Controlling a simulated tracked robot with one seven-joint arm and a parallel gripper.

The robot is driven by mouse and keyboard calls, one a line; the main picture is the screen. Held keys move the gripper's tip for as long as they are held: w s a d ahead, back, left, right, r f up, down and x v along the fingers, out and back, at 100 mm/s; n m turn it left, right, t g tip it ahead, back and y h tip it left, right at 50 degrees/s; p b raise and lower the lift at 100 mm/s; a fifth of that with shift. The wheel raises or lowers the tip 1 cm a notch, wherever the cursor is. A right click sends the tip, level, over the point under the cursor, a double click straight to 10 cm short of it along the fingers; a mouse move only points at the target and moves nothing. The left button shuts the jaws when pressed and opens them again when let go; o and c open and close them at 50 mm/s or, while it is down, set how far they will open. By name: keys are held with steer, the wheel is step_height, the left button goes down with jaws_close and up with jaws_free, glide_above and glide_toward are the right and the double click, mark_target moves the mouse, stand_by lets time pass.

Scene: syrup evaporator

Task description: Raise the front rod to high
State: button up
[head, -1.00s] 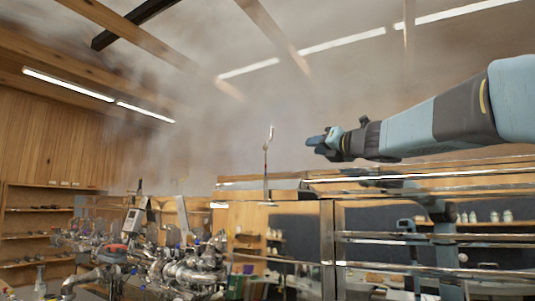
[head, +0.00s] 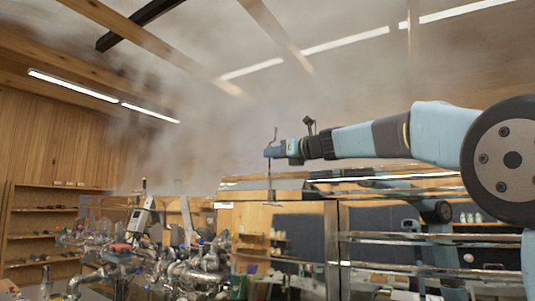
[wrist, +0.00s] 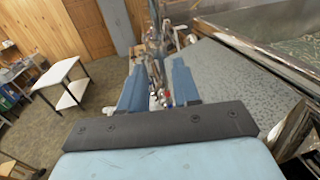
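A thin upright metal rod (head: 276,133) with a small bent top stands above the evaporator's shiny metal edge in the head view. My gripper (head: 273,151) is level with the rod's upper part, and its fingers overlap the rod in that view. In the wrist view the two blue fingers of my gripper (wrist: 157,80) are apart, with a gap between them. Thin grey metal shapes show in and beyond that gap. I cannot tell which of them is the rod, or whether a finger touches it. The rod's lower end is not clear.
The shiny evaporator (head: 282,222) with its metal rails lies below my arm. Valves and pipes (head: 190,270) crowd the lower left. Steam hangs over the middle. A white side table (wrist: 65,85) stands on the floor at left in the wrist view. The air above the rails is open.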

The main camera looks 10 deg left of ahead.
steer(key=shift+x, duration=2.15)
steer(key=shift+c, duration=0.5)
